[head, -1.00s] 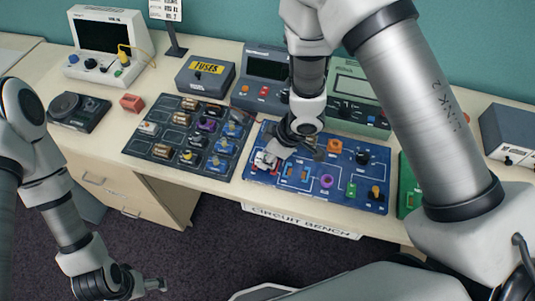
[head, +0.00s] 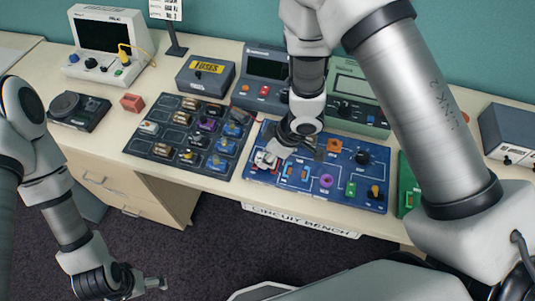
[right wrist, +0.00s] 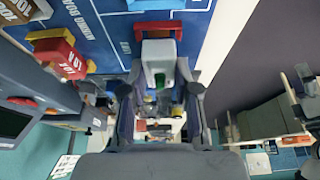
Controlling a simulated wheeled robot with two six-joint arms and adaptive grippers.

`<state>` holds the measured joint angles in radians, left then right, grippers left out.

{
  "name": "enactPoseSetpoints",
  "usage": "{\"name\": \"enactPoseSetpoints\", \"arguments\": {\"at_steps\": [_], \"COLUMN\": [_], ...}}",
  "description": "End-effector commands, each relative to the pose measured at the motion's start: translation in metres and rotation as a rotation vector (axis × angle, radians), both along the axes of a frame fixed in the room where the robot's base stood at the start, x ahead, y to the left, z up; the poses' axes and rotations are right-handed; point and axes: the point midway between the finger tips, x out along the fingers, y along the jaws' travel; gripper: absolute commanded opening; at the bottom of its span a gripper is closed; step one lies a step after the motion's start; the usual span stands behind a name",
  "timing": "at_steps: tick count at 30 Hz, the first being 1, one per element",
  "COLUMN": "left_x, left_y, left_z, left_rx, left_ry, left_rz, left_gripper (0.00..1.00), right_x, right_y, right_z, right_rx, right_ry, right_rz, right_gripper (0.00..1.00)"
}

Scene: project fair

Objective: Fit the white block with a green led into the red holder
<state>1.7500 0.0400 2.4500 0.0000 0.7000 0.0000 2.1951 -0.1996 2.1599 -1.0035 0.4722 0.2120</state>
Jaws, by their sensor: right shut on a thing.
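The white block (right wrist: 158,62) shows in the right wrist view, with its green led (right wrist: 160,81) at the end toward my gripper. My right gripper (right wrist: 160,100) is shut on it. The red holder (right wrist: 158,27) is at the far end of the block, on the blue board (right wrist: 120,18). The block overlaps the holder in the picture; how deep it sits I cannot tell. In the head view my right gripper (head: 278,150) and the white block (head: 265,158) are at the left end of the blue board (head: 330,195). My left gripper (head: 153,285) hangs low, away from the table.
A dark tray (head: 138,150) with several small blocks lies left of the blue board. Behind are a fuses box (head: 205,76) and meters (head: 268,72). A small red block (head: 132,102) lies further left.

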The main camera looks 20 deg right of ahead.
Motion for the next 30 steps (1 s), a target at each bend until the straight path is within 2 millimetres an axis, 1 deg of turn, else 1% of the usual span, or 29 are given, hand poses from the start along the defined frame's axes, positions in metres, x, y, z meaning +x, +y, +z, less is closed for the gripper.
{"name": "enactPoseSetpoints", "arguments": {"at_steps": [30], "left_x": [0.0], "left_y": [0.0], "left_z": [-0.008], "left_rx": [0.0], "left_ry": [0.0], "left_rz": [0.0], "left_gripper": [1.0], "right_x": [0.0], "right_y": [0.0], "right_z": [-0.012], "right_rx": [0.0], "right_ry": [0.0], "right_rz": [-0.001], "right_gripper": [0.0]}}
